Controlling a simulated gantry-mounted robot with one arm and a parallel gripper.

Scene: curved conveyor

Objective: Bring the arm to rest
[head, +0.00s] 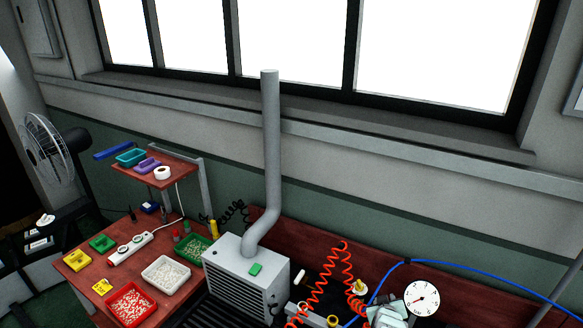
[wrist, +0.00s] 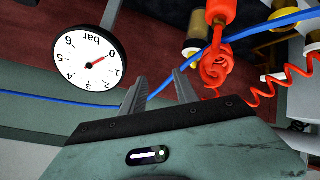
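My gripper (wrist: 160,84) shows in the wrist view with two dark grey fingers standing apart and a gap between them. Nothing is held in the gap. The blue hose (wrist: 285,22) passes behind the fingertips. A round white pressure gauge (wrist: 90,64) marked "bar" is to the left of the fingers. A red coiled hose (wrist: 216,68) is close to their right; whether it touches cannot be told. In the head view a pale green-grey part, likely of my arm, shows at the bottom right, but the fingers cannot be made out there.
In the head view, a grey vented box (head: 240,268) with a tall pipe (head: 271,150) stands at the centre. The gauge (head: 421,298) and red coil (head: 347,270) are to its right. A bench (head: 75,262) with several trays and a fan (head: 48,150) are at the left.

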